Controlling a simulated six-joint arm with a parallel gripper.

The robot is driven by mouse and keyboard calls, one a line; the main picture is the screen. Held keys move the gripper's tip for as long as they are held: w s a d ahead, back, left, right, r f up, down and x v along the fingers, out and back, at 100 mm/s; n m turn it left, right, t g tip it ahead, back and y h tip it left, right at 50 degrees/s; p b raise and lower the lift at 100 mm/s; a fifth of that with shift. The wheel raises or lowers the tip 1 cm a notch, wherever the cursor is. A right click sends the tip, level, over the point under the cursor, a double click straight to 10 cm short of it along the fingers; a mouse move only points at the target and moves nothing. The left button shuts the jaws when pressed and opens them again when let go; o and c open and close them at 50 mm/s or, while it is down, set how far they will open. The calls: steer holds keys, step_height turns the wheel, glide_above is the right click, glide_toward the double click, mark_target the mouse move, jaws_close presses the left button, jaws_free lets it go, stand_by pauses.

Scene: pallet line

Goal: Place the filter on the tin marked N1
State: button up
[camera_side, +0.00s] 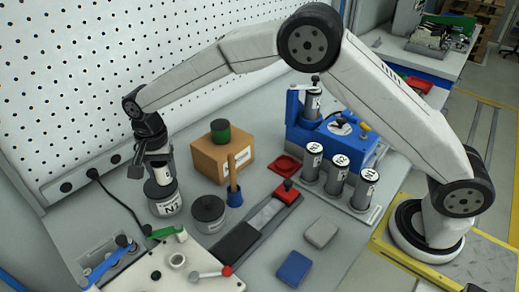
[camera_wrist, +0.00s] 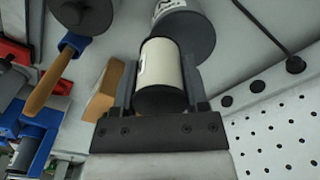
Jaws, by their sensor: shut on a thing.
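My gripper (camera_side: 146,167) is shut on a filter (camera_side: 161,172), a pale cylinder with dark ends. In the wrist view the filter (camera_wrist: 160,65) sits between the two fingers of my gripper (camera_wrist: 160,85). The tin marked N1 (camera_side: 165,204) is a grey round tin at the left of the side view, directly under the filter. In the wrist view the tin (camera_wrist: 198,38) shows beyond the filter, partly hidden by it. The filter looks upright over the tin; I cannot tell whether they touch.
A cardboard box (camera_side: 208,160) stands behind. Several labelled cylinders (camera_side: 338,172) stand on a rack at right. A pegboard wall (camera_side: 70,80) is close behind.

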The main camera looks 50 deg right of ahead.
mark_target(163, 180)
steer(key=shift+w+a+f, duration=0.1)
steer(key=shift+w+f, duration=0.15)
steer(key=shift+f, duration=1.6)
steer(key=shift+f, duration=0.1)
steer(key=o, duration=1.2)
steer(key=shift+o, duration=0.2)
step_height(163, 180, up, 12)
steer(key=shift+r, duration=0.15)
